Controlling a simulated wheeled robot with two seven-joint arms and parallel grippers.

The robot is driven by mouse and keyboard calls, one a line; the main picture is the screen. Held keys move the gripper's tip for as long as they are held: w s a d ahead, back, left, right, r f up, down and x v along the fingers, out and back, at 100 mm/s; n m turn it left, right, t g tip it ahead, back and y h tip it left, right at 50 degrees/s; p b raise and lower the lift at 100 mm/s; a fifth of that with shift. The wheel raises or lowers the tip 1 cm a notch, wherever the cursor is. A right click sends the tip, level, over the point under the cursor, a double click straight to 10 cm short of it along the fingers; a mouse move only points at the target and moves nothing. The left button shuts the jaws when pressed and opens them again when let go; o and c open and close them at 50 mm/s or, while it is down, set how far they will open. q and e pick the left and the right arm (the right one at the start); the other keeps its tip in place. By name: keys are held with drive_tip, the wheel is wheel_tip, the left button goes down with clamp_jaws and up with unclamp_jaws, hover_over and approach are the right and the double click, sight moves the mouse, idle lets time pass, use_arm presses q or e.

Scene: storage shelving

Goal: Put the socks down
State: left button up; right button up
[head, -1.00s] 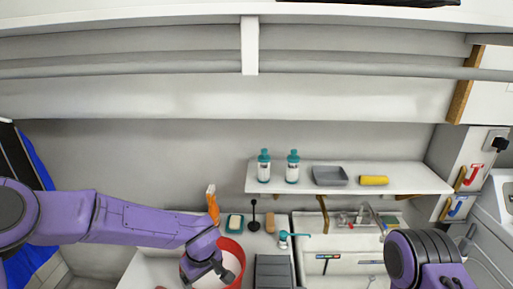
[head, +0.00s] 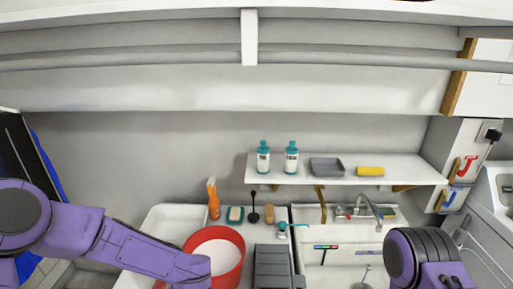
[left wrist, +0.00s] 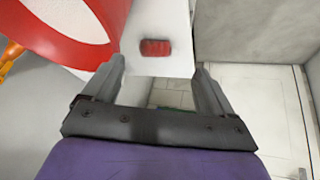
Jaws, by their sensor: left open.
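No socks can be made out for certain. A small dark red, rolled-looking item (left wrist: 155,47) lies on a white surface in the left wrist view; it is blurred and I cannot tell if it is the socks. My left gripper (left wrist: 159,66) is open, with nothing between its fingers, and the red item is just beyond the fingertips. In the head view the left gripper is out of the picture at the bottom. My right gripper is not in view; only part of its arm shows at the lower right.
A shelf (head: 300,178) holds two bottles, a grey tray and a yellow roll. A sink (head: 345,258) is at right.

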use_arm(q)
drive_tip(key=s+a+f+m+b, duration=0.3)
drive_tip(key=s+a+f+b, duration=0.1)
drive_tip(key=s+f, duration=0.9)
drive_tip(key=s+a+f+m+h+b, duration=0.1)
drive_tip(key=s+a+f+m+b, duration=0.2)
drive_tip(key=s+f, duration=1)
drive_tip(key=s+a+b, duration=0.1)
drive_tip(key=a+b, duration=0.1)
drive_tip(key=b, duration=0.2)
drive_tip(key=shift+s+a+f+g, duration=0.2)
drive_tip(key=shift+s+a+g, duration=0.1)
idle(3.4)
